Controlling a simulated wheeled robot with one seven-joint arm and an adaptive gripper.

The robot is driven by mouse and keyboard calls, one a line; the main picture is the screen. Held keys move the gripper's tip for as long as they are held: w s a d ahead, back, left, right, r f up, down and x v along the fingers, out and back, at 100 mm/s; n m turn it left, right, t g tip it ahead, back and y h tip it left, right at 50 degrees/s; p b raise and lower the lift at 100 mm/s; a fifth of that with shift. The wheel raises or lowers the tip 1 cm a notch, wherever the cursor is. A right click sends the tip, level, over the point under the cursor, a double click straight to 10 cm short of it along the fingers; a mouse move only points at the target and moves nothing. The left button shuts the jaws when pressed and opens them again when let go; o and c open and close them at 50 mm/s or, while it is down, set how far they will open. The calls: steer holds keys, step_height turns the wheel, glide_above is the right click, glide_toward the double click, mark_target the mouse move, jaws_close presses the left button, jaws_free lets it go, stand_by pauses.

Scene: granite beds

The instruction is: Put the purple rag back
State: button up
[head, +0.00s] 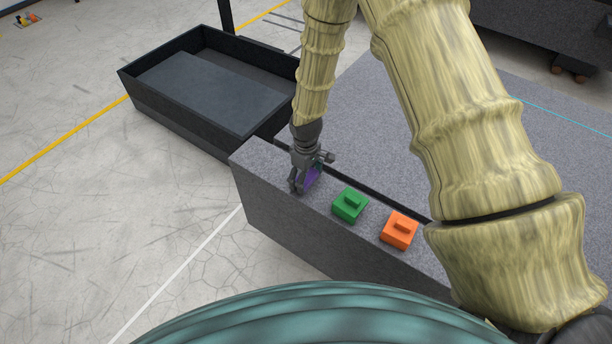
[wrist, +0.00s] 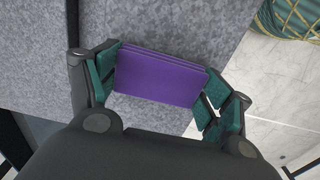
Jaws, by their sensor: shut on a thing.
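The purple rag (wrist: 160,78) looks like a folded, flat rectangular stack in the wrist view. My gripper (wrist: 158,85) is shut on it, with a teal-padded finger against each end. In the head view my gripper (head: 304,186) points down at the left end of the granite bed (head: 262,168), and a little of the purple rag (head: 312,177) shows between the fingers. The rag is at or just above the granite surface; I cannot tell whether it touches.
A dark open tray (head: 150,112) is at the back left. A narrow dark slot runs behind the blocks.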

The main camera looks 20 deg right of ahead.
steer(key=shift+f, duration=0.1)
steer(key=o, duration=1.1)
steer(key=shift+o, duration=0.2)
step_height(320, 180, up, 12)
steer(key=b, duration=0.1)
steer(key=shift+b, duration=0.35)
